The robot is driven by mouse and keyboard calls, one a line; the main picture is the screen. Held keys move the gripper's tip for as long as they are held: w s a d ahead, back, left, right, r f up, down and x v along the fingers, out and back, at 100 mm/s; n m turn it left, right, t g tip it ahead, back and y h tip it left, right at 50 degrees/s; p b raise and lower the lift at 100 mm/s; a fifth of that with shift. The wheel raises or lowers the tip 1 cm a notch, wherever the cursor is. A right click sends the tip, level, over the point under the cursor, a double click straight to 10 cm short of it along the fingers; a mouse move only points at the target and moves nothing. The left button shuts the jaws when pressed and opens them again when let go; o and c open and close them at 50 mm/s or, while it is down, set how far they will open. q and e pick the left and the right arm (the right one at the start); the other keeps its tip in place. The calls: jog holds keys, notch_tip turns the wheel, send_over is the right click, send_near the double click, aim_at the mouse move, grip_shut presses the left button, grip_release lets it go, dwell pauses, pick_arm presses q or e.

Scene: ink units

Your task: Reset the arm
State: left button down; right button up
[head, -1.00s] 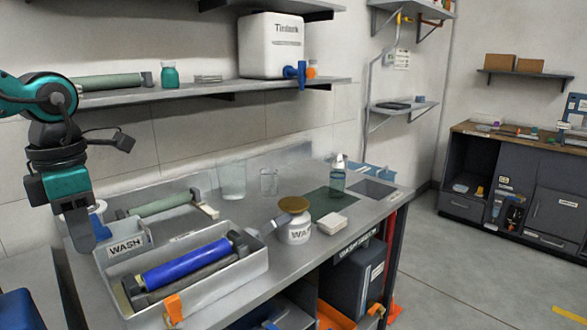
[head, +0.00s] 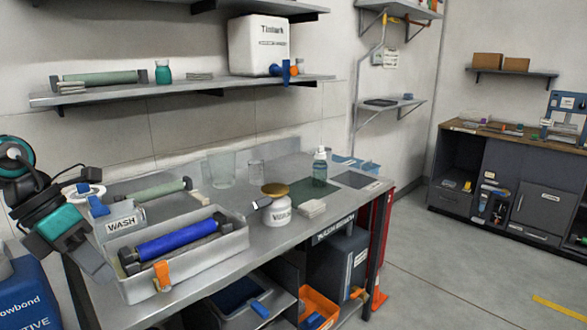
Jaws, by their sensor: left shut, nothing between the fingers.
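My left arm comes in at the left edge of the head view, folded and low. Its teal and black left gripper (head: 96,264) points down and to the right, in front of the bench's left end. The gripper is shut with nothing in it, and its tip appears beside the left end of the grey tray (head: 205,262). Whether it touches the tray cannot be told. My right gripper is not in view.
The tray holds a blue roller (head: 178,238) and an orange clip. A WASH box (head: 122,226), a white jar (head: 276,210), clear beakers and a bottle (head: 320,168) stand on the bench (head: 245,240). A blue container (head: 28,295) stands at lower left.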

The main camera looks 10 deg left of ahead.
pick_arm(q)
notch_tip(320, 180, down, 19)
jog(key=s+d+n+t+h, duration=0.25)
jog(key=n+t, duration=1.05)
jog(key=n, duration=0.9)
jog(key=s+d+f+n+g+y, duration=0.3)
jog(key=s+d+f+n+y, duration=0.2)
jog(key=d+f+n, duration=0.8)
jog(key=s+d+n, duration=0.2)
jog(key=s+n, duration=0.1)
jog(key=shift+f, duration=0.2)
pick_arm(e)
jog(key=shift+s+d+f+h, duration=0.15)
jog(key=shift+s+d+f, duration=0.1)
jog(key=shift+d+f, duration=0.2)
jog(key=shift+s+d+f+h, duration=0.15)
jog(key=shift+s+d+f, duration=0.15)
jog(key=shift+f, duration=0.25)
pick_arm(q)
jog(key=c, duration=1.9)
grip_release()
jog(key=shift+a+y, duration=0.1)
jog(key=shift+y, duration=0.15)
